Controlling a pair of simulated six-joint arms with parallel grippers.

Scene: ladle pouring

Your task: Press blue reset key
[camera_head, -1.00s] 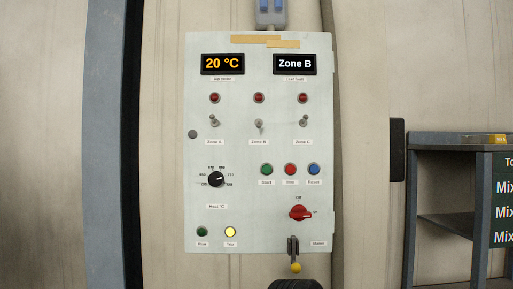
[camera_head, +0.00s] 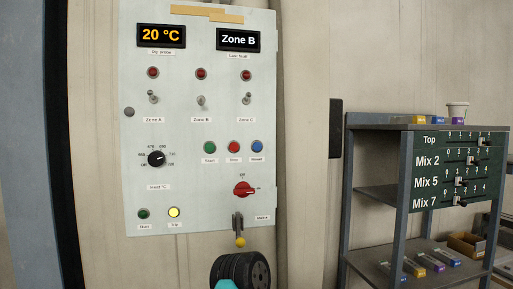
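The blue reset key (camera_head: 257,146) is a small round button on the pale control panel (camera_head: 190,115), at the right end of a row with a green start button (camera_head: 210,147) and a red button (camera_head: 234,147). Its label reads "Reset". Nothing covers it. The left display (camera_head: 162,36) reads 20 °C and the right display (camera_head: 238,40) reads Zone B. A yellow lamp (camera_head: 174,212) glows at the lower left. Neither of my grippers is in view.
A red rotary switch (camera_head: 244,189) and a yellow-tipped lever (camera_head: 239,232) sit below the buttons. A dark ribbed round object (camera_head: 240,270) with a teal part shows under the panel. A shelf rack (camera_head: 400,190) with a slider board (camera_head: 460,170) stands right.

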